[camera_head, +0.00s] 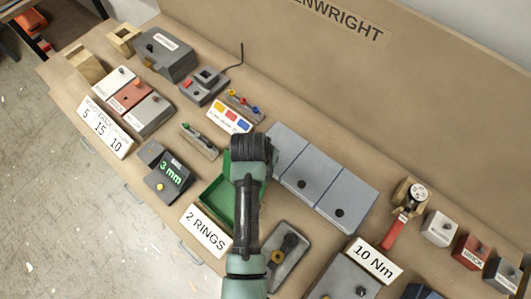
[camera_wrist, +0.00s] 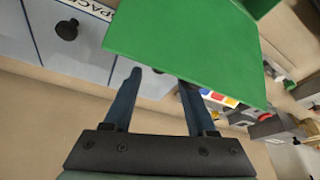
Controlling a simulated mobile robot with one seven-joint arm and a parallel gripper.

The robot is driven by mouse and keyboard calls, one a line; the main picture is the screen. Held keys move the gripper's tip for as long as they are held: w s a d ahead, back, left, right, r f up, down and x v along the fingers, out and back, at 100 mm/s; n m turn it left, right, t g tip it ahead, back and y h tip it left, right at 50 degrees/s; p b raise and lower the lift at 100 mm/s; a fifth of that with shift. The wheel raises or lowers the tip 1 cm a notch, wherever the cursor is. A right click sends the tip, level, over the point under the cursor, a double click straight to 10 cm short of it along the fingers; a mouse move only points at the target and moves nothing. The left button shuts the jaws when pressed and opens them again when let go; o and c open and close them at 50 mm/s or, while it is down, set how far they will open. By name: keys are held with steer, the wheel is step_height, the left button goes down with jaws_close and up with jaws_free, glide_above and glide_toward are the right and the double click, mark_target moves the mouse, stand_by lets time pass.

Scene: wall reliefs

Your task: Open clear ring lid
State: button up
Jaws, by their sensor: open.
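Three blue-grey lids stand in a row right of my arm in the head view: a near-wall lid (camera_head: 287,143), a middle lid (camera_head: 312,172) and a right lid (camera_head: 347,203). Black knobs show on the middle and right lids; my arm covers part of the first. No label readable here tells which is the clear ring lid. The wrist view shows a blue-grey lid (camera_wrist: 100,62) with a black knob (camera_wrist: 67,29), left of my gripper. My gripper (camera_wrist: 160,79) is open, with nothing seen between its fingers. In the head view my wrist hides the fingers.
A green tray (camera_head: 219,197) lies beside my arm; a green panel (camera_wrist: 190,50) fills the space ahead of the fingertips in the wrist view. A "2 RINGS" sign (camera_head: 206,231) and a grey tray (camera_head: 293,273) are near. The back board (camera_head: 300,55) rises behind.

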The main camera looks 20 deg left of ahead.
steer(key=shift+x, duration=1.2)
jaws_close()
stand_by(0.6)
